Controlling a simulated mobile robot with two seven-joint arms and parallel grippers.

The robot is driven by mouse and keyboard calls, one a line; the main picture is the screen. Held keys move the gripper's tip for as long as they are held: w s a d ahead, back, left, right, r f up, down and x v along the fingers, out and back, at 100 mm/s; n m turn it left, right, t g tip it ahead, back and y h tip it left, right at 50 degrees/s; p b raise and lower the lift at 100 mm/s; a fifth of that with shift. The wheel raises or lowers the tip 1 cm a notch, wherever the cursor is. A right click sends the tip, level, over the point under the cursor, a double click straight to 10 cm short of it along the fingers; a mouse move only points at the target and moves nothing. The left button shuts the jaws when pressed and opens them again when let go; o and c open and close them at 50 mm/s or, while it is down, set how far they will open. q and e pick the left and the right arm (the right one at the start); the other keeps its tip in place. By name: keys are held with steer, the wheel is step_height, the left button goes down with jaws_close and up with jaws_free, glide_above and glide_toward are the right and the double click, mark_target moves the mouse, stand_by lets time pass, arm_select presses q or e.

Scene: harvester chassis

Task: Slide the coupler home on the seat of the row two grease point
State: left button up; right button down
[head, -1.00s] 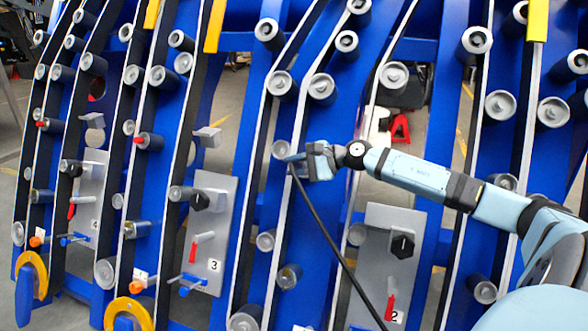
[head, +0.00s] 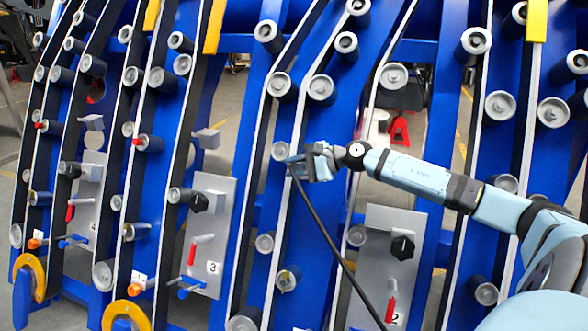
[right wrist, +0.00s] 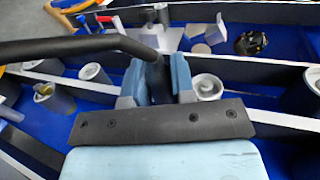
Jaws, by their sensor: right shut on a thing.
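My right gripper (head: 300,165) is shut on a dark coupler at the end of a black hose (head: 335,245). In the right wrist view, the blue fingers (right wrist: 160,82) close on a dark upright piece, and the hose (right wrist: 75,45) bends away to the left. The coupler is mostly hidden by the fingers. In the head view the fingertips are beside a grey roller end (head: 279,151) on a blue row; I cannot tell whether they touch. The grease point's seat cannot be made out. The row two panel (head: 375,280) is at the lower right. My left gripper is out of view.
Blue rows with pale edge strips and several protruding grey rollers surround the gripper. The row three panel (head: 214,235) has a black knob (head: 199,202) and a red handle (head: 194,256). Another black knob (head: 402,247) juts from the row two panel.

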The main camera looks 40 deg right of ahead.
arm_select(q)
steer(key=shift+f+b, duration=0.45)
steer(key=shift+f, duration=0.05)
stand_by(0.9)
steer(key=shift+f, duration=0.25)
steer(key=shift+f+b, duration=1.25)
steer(key=shift+b, duration=0.25)
arm_select(e)
steer(key=shift+w+d+f, duration=0.25)
steer(key=shift+d+f, duration=0.05)
steer(key=shift+d, duration=0.15)
steer(key=shift+w+d+f, duration=0.2)
steer(key=shift+d+f, duration=0.1)
steer(key=shift+d, duration=0.15)
steer(key=c, duration=0.9)
jaws_free()
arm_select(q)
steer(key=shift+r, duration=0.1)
